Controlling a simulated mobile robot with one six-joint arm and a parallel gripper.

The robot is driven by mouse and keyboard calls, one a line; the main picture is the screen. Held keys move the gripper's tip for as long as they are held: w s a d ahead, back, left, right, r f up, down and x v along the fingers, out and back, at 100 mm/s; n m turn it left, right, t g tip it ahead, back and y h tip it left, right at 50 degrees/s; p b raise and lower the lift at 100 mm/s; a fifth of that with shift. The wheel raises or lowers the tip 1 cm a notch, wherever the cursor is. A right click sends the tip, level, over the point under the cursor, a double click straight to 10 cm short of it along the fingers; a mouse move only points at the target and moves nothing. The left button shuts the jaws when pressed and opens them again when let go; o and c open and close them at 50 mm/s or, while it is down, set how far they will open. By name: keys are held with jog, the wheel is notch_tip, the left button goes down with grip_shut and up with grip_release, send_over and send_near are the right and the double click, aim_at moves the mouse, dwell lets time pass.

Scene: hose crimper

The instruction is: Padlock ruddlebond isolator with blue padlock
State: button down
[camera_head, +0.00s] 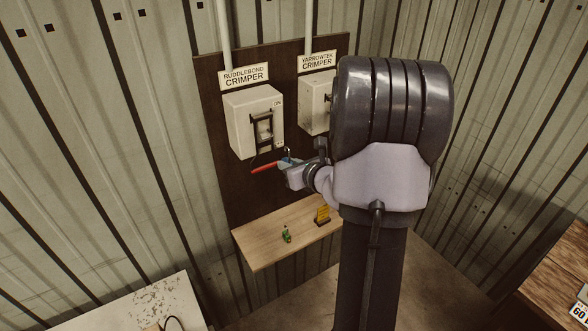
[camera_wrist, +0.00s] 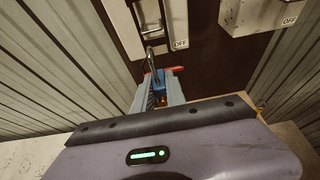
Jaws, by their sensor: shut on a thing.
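The ruddlebond isolator (camera_head: 240,125) is a pale box on the dark board under its name plate, with a dark handle frame (camera_head: 262,130) on its front. Its lower front, with an OFF mark, shows at the top of the wrist view (camera_wrist: 187,25). My gripper (camera_head: 288,163) is shut on the blue padlock (camera_wrist: 158,83), just below the isolator in the picture. The padlock's grey shackle (camera_wrist: 152,56) points up towards the box. Whether the shackle touches the handle is unclear. A red bar (camera_head: 264,168) sticks out left of the padlock; what it joins is unclear.
The yarrowtek isolator (camera_head: 314,103) is to the right, partly hidden by my arm. A wooden shelf (camera_head: 262,254) below holds a small green item (camera_head: 286,236) and a yellow sign (camera_head: 322,215). A white table (camera_head: 120,312) stands lower left, a wooden one (camera_head: 560,270) at right.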

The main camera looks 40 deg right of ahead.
aim_at(265, 146)
jog(key=w+d+p, duration=0.1)
jog(key=w, duration=0.2)
jog(key=w+p, duration=0.1)
jog(key=w, duration=0.3)
jog(key=w+d+p, duration=0.1)
jog(key=w+p, duration=0.1)
jog(key=w, duration=0.2)
jog(key=shift+d+r, duration=0.1)
jog(key=shift+d, duration=0.2)
jog(key=shift+f+b, duration=1)
jog(key=shift+b, duration=0.1)
jog(key=c, duration=1.3)
grip_release()
